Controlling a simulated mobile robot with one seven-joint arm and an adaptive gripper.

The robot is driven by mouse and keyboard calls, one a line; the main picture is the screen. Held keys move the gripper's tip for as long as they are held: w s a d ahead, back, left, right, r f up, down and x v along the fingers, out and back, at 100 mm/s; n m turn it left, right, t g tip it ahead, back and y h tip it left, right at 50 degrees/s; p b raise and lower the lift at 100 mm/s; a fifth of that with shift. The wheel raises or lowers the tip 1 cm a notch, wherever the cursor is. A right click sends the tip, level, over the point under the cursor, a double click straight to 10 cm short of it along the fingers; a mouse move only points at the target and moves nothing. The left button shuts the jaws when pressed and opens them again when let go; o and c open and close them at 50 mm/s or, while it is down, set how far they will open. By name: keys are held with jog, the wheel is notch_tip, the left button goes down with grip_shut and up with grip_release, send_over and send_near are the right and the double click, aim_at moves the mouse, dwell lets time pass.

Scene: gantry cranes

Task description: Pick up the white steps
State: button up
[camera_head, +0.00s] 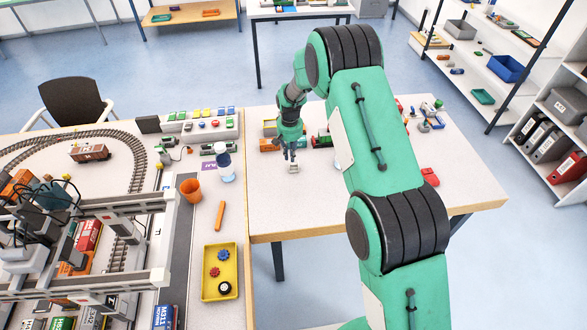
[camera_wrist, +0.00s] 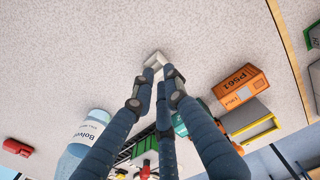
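The white steps (camera_head: 293,168) are a small pale block on the right-hand table, just below the tips of my gripper (camera_head: 290,156) in the head view. In the wrist view the white steps (camera_wrist: 155,59) show right at the fingertips of my gripper (camera_wrist: 158,72). The blue fingers come close together there and partly cover the near side of the steps. I cannot tell whether the fingers touch or grip them, or whether the steps are clear of the tabletop.
An orange container (camera_wrist: 240,87) and a grey-yellow block (camera_wrist: 250,122) stand near the fingers. A white-blue bottle (camera_wrist: 85,140) stands to the left, with a red piece (camera_wrist: 17,148) beyond. The tabletop (camera_wrist: 90,50) past the steps is clear. A yellow tray (camera_head: 207,282) lies on the left table.

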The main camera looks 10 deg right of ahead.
aim_at(294, 167)
jog(key=shift+f+b, duration=0.4)
jog(key=shift+f, duration=2.2)
grip_shut()
jog(key=shift+r, duration=0.2)
